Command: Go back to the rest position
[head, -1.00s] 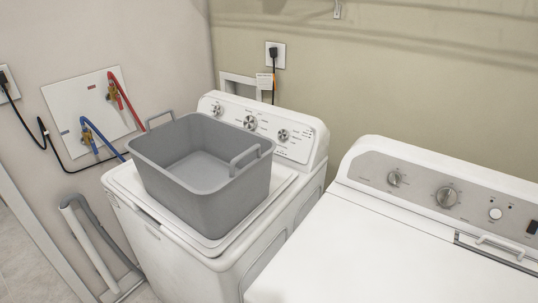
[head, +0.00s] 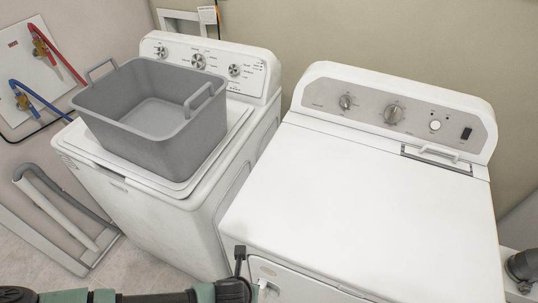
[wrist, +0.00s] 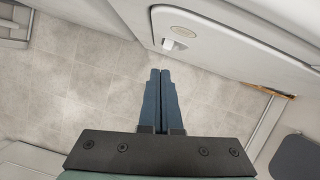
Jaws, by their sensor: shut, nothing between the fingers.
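My gripper (wrist: 160,78) is in the wrist view, its two dark blue fingers side by side and shut with nothing between them. It points over the tiled floor, beside a white appliance front (wrist: 225,38). In the head view, part of my dark and green arm crosses the bottom left edge. The fingers cannot be made out clearly there.
An empty grey basket (head: 178,146) sits on the lid of the left white washer (head: 190,215). A second white machine (head: 350,205) stands to its right. Hoses and valves (head: 38,45) are on the left wall. Tiled floor (wrist: 95,75) is clear below my gripper.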

